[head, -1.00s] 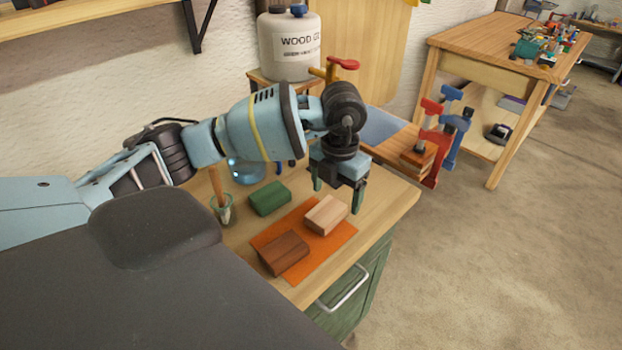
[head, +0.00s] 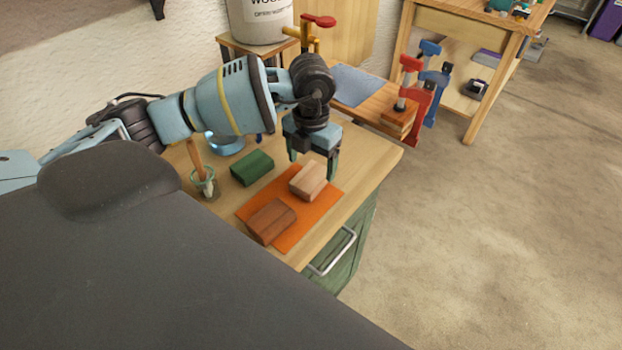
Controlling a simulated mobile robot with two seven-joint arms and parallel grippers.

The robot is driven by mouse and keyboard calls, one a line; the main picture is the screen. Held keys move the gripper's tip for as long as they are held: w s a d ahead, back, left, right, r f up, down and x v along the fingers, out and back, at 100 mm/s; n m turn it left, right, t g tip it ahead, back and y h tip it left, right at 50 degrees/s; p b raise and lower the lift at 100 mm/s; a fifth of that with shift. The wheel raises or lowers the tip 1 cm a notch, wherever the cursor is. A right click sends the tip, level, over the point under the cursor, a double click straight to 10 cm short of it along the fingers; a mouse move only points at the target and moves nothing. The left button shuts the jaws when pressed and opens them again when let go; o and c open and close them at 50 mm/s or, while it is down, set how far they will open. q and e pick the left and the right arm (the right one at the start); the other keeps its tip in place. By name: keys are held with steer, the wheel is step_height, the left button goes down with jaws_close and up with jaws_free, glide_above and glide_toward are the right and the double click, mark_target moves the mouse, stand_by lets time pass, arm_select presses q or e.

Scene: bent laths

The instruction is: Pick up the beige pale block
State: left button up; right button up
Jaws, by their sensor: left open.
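The beige pale block (head: 309,182) lies on an orange mat on the wooden cabinet top in the head view. My left gripper (head: 313,166) points down at the block's far side, with its fingers apart and nothing between them that I can make out. One finger is left of the block and the other right of it in the picture. I cannot tell the exact gap between the fingertips and the block. My right gripper is not in view.
A brown block (head: 271,222) shares the orange mat (head: 293,233) with the pale one. A green block (head: 252,167) lies to the left, beside a glass jar with a brush (head: 204,182). Red and blue clamps stand beyond. The cabinet top's right end (head: 366,160) is bare.

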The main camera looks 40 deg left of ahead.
mark_target(311, 176)
arm_select(q)
step_height(311, 176, down, 5)
steer(key=shift+r, duration=0.1)
steer(key=shift+c, duration=0.4)
steer(key=c, duration=1)
